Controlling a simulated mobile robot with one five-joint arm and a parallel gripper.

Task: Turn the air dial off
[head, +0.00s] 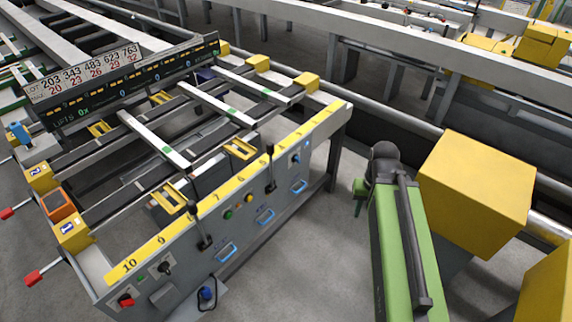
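The runout table's grey front panel (190,249) carries several controls under a yellow numbered strip. A black dial (165,268) sits near its left end, with a red knob (126,300) below it. A small blue control (295,158) is near the right end. Labels are too small to read, so I cannot tell which one is the air dial or how it is set. My gripper (359,197) shows only as a small green part at the far end of my green arm, right of the panel and apart from it. Its fingers are not clear.
Black levers (270,168) stick up along the panel, and blue handles (266,216) stand out from its face. A blue knob (207,293) with a cable hangs low. A large yellow box (478,182) stands right of my arm. Bare floor lies between panel and arm.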

